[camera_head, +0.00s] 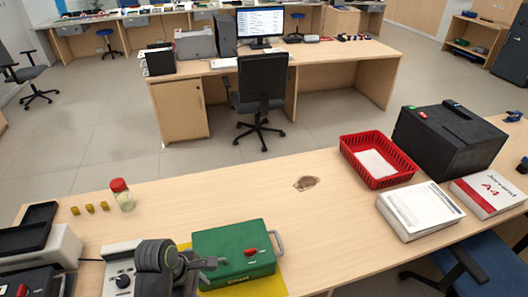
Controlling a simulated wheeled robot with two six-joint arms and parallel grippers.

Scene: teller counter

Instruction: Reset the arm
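My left arm comes up from the bottom edge, left of centre. Its gripper (203,265) is small and dark at the left side of a green box (232,252); whether it touches the box, and whether its fingers are open or shut, I cannot tell. No object shows clearly in it. The green box has a grey handle and a red knob and stands on a yellow mat (262,285). My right gripper is not in view.
A jar with a red lid (121,194), a red basket (378,159), a paper stack (418,210), an A4 pack (489,192) and a black box (449,139) stand on the counter (300,215). The counter's middle is mostly clear. A blue chair (485,270) is at lower right.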

